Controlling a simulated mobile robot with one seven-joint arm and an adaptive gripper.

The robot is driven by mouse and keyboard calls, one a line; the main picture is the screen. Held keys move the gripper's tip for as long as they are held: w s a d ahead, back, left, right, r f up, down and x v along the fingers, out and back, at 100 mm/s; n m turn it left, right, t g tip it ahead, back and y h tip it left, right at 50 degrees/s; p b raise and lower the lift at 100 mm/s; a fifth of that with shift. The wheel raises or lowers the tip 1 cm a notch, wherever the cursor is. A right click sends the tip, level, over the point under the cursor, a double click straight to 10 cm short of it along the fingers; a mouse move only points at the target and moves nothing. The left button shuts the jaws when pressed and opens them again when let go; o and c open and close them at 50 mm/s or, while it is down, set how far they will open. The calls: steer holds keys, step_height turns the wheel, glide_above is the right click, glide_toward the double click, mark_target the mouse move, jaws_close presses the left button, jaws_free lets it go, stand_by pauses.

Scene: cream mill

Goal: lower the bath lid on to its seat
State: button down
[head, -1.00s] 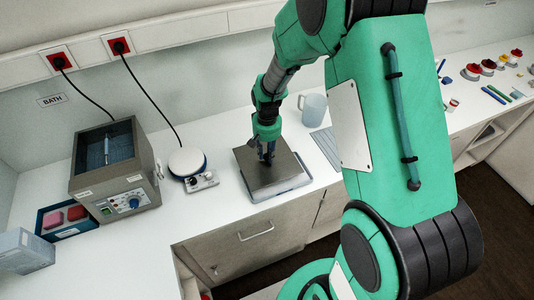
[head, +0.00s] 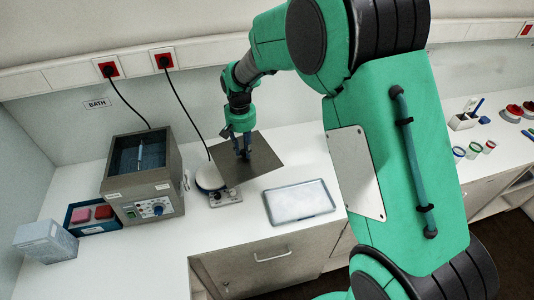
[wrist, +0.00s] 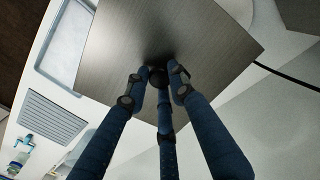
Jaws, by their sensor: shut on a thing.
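The bath lid is a flat dark grey metal plate (head: 266,158), held level or nearly so above the counter. My gripper (head: 242,154) is shut on its knob; in the wrist view the fingers (wrist: 158,82) close around the dark knob at the middle of the lid (wrist: 185,35). The bath (head: 142,178) is a grey box with an open, water-filled top and a front dial, standing to the left of the lid. A rod shows in its opening. The lid overlaps the white round plate of a small device in the head view.
The small device with the white round plate (head: 209,177) stands between bath and lid. A white tray (head: 299,203) lies on the counter at right. A blue rack with red and pink blocks (head: 92,214) and a translucent box (head: 45,241) are left of the bath. Two cables hang from wall sockets.

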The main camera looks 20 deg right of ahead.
steer(key=s+a+r+m+p, duration=0.1)
steer(key=a+r+p, duration=0.45)
steer(key=a, duration=0.55)
steer(key=a+r+p, duration=0.4)
steer(key=a+r, duration=0.3)
steer(key=a, duration=0.3)
steer(key=w+a+m+p, duration=0.1)
steer(key=w+a+p, duration=0.4)
steer(key=a, duration=1.2)
steer(key=w, duration=0.3)
steer(key=shift+w+f+m, duration=0.3)
steer(key=shift+w+f, duration=0.1)
steer(key=shift+f, duration=0.15)
steer(key=shift+f+b, duration=0.75)
steer(key=shift+f, duration=1.5)
steer(key=shift+f+b, duration=0.4)
steer(key=shift+f, duration=0.1)
